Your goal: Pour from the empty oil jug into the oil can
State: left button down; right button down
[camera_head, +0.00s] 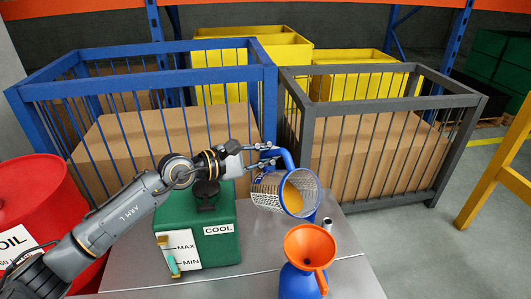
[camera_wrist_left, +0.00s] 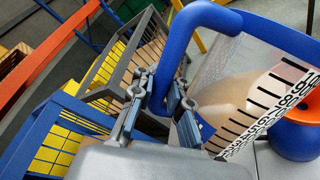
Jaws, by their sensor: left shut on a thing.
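The oil jug (camera_head: 268,193) is clear with a blue handle and blue rim. It is tilted well over, its mouth facing right and toward me, and an amber patch shows inside. The wrist view shows its black scale marks (camera_wrist_left: 262,118). My left gripper (camera_head: 272,155) is shut on the blue handle, also seen in the wrist view (camera_wrist_left: 160,82). The blue oil can (camera_head: 295,284) stands below at the front, with an orange funnel (camera_head: 310,246) in its top. The jug's mouth is above the funnel, apart from it. No stream shows. My right gripper is out of view.
A green coolant tank (camera_head: 215,230) with a black cap stands on the grey table (camera_head: 345,250), left of the can. A red oil drum (camera_head: 40,195) is at the left. Blue (camera_head: 160,48) and grey (camera_head: 385,115) cages with cardboard boxes stand behind. The table's right side is clear.

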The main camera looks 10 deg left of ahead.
pick_arm(q)
jog(key=shift+s+d+r+m+p, duration=0.2)
jog(key=shift+r+m+p, duration=0.05)
jog(key=shift+r+p, duration=0.15)
jog(key=shift+s+d+r+m+p, duration=0.15)
jog(key=shift+d+r+m+p, duration=0.1)
jog(key=shift+r, duration=0.15)
jog(key=shift+a+f, duration=0.1)
jog(key=shift+f, duration=0.1)
jog(key=shift+r, duration=0.15)
jog(key=shift+s+d+r+m+y+p, duration=0.15)
jog(key=shift+d+r+m+y+p, duration=0.15)
jog(key=shift+r+p, duration=0.1)
jog(key=shift+r, duration=0.15)
